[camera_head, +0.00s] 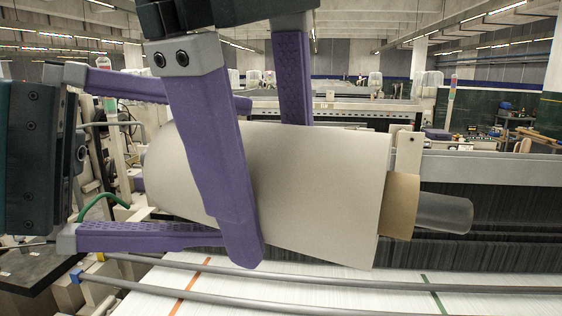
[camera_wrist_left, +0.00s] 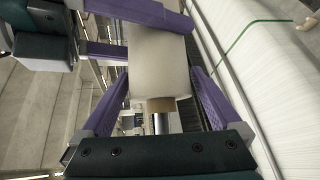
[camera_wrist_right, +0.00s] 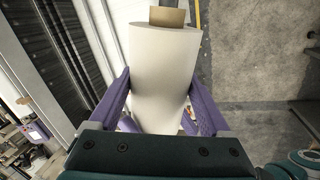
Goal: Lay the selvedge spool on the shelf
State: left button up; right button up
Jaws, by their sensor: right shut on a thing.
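The selvedge spool (camera_head: 320,190) is a large cream cone with a tan core (camera_head: 398,205) and a grey tube (camera_head: 442,212) at its wide right end. My right gripper (camera_head: 265,190) comes down from above and is shut on the spool, one finger in front, one behind. In the right wrist view the spool (camera_wrist_right: 163,65) lies between its fingers. My left gripper (camera_head: 232,172) points in from the left, its fingers spread above and below the spool's narrow end, with gaps. The left wrist view shows the spool (camera_wrist_left: 158,60) too. I cannot make out the shelf.
A loom with white cloth (camera_head: 330,300), grey bars (camera_head: 260,297) and dark warp threads (camera_head: 500,255) lies below and behind the spool. A dark flat surface (camera_head: 40,270) is at the lower left. Bare floor (camera_wrist_right: 250,60) shows at right in the right wrist view.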

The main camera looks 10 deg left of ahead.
pick_arm(q)
jog(key=c, duration=1.3)
jog(key=shift+c, duration=0.7)
pick_arm(e)
jog(key=o, duration=1.5)
jog(key=shift+o, duration=0.2)
jog(key=shift+d, duration=0.1)
